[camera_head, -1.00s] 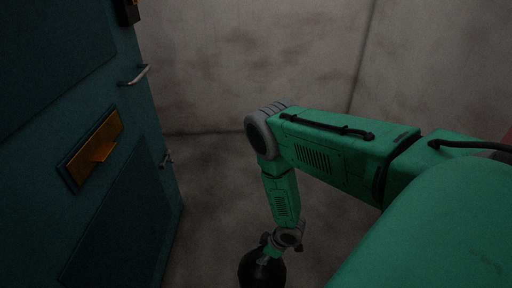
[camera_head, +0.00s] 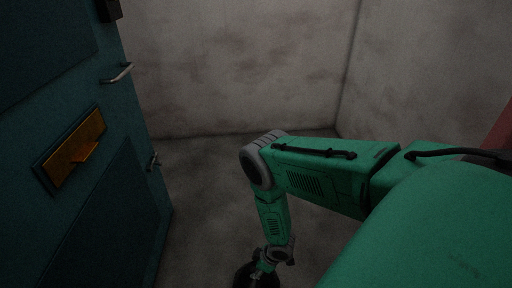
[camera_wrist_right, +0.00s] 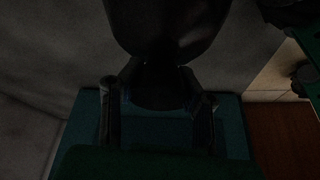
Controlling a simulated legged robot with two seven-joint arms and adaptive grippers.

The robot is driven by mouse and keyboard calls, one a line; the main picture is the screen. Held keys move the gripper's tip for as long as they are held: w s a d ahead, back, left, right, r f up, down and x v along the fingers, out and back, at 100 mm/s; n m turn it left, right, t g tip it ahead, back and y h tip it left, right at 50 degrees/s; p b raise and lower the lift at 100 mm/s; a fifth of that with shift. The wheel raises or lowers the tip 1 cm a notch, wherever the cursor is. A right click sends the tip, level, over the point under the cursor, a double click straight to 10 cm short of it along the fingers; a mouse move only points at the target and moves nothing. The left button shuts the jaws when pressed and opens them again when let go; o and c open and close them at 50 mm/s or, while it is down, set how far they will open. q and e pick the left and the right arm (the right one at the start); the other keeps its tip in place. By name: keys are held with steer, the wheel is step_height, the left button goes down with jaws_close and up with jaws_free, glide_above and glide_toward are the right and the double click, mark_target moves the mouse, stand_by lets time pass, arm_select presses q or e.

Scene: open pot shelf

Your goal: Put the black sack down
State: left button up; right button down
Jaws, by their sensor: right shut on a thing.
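The black sack (camera_head: 243,276) hangs at the bottom edge of the head view, mostly cut off by the frame. My right gripper (camera_head: 268,268) is at the top of the sack, at the end of my green arm. In the right wrist view the sack (camera_wrist_right: 168,28) is a dark rounded shape at the top. The fingers of my right gripper (camera_wrist_right: 157,98) are on both sides of its dark narrow end, shut on it. The picture is very dark, so the exact contact is hard to see. My left gripper is not in view.
A teal door (camera_head: 95,200) stands at the left, with a metal handle (camera_head: 118,74), a lower handle (camera_head: 153,161) and an orange letter slot (camera_head: 74,150). Pale stained walls (camera_head: 235,65) close the back and right. The grey floor (camera_head: 205,190) between them looks bare.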

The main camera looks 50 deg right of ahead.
steer(key=shift+w+a, duration=0.1)
steer(key=c, duration=1.1)
jaws_free()
steer(key=shift+c, duration=0.2)
